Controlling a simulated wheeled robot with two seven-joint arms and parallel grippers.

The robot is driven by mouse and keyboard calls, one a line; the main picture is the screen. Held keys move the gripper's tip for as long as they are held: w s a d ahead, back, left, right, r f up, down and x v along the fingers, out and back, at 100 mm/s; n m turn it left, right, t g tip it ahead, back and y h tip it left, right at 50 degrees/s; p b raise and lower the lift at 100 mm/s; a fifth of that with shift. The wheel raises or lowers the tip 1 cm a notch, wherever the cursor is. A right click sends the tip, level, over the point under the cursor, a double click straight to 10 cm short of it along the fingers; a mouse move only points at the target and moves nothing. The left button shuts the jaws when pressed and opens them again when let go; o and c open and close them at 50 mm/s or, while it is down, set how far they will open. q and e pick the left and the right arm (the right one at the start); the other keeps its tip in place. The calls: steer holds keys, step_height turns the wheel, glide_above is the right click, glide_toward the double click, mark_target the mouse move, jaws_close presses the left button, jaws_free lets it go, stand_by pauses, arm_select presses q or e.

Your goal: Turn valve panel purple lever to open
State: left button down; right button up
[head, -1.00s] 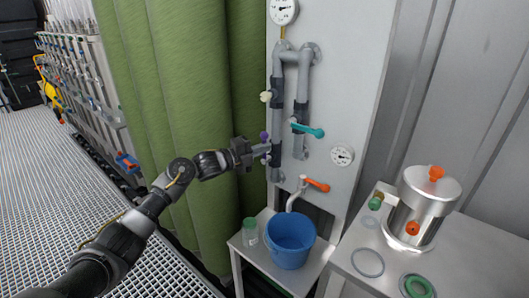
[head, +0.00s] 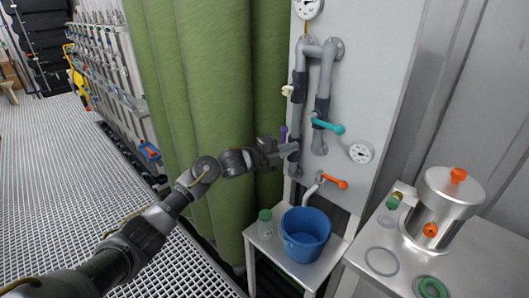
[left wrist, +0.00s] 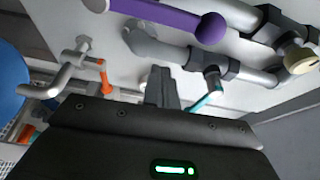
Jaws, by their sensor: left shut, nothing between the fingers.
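The purple lever (head: 283,133) is on the lower part of the left grey pipe on the valve panel (head: 372,90). It stands upright beside the pipe. In the left wrist view the lever (left wrist: 165,18) is a long purple bar with a round end, lying roughly parallel to the pipe. My left gripper (head: 291,150) is shut and empty, just below the lever at the pipe. Its closed fingers show in the left wrist view (left wrist: 162,88), apart from the lever in that picture. The lever's pivot is hidden in the head view. My right gripper is not in view.
A teal lever (head: 328,126), a cream knob (head: 287,91) and an orange tap handle (head: 336,183) are close by on the panel. A blue bucket (head: 305,236) stands below. A green curtain (head: 205,90) hangs left; a steel vessel (head: 444,210) stands right.

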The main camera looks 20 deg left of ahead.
arm_select(q)
steer(key=b+v, duration=0.1)
steer(key=v, duration=0.8)
steer(key=shift+a+f+b, duration=0.3)
steer(key=shift+a+b, duration=0.05)
steer(key=shift+a, duration=0.3)
